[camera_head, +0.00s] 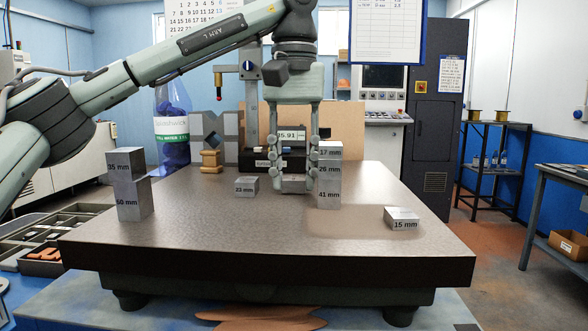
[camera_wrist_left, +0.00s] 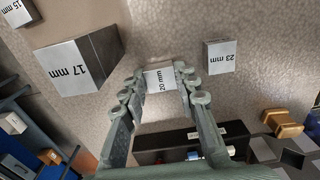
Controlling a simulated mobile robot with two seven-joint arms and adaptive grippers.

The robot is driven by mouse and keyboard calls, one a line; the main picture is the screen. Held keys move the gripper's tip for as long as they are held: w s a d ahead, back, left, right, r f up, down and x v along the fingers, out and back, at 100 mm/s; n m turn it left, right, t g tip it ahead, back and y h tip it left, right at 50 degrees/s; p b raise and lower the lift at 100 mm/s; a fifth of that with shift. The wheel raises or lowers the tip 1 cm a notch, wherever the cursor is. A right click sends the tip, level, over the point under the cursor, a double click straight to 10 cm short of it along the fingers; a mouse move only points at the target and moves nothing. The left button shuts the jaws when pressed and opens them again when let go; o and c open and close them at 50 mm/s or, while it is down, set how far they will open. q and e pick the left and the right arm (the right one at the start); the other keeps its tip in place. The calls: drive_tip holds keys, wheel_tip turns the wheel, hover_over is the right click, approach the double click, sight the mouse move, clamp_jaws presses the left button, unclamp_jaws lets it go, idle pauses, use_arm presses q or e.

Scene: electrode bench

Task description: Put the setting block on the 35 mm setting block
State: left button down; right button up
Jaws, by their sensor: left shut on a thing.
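The 35 mm setting block (camera_head: 121,166) sits on top of the 60 mm block (camera_head: 132,203) at the left of the plate in the head view; its top is bare. My left gripper (camera_head: 293,186) points straight down near the middle of the plate. Its fingers are shut on a small grey setting block (camera_head: 292,184), marked 20 mm in the left wrist view (camera_wrist_left: 160,79). The block is at or just above the plate; I cannot tell if it touches. My gripper is well to the right of the 35 mm block. My right gripper is not in view.
Just right of my gripper stands a stack (camera_head: 329,178) topped by the 17 mm block (camera_wrist_left: 75,66). The 23 mm block (camera_head: 246,186) lies close on the left, the 15 mm block (camera_head: 402,219) at front right. Vee blocks and a gauge stand behind. The plate's front middle is clear.

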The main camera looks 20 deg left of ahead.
use_arm(q)
drive_tip(key=shift+f, duration=0.1)
drive_tip(key=c, duration=1.2)
unclamp_jaws()
drive_tip(key=shift+o, duration=0.2)
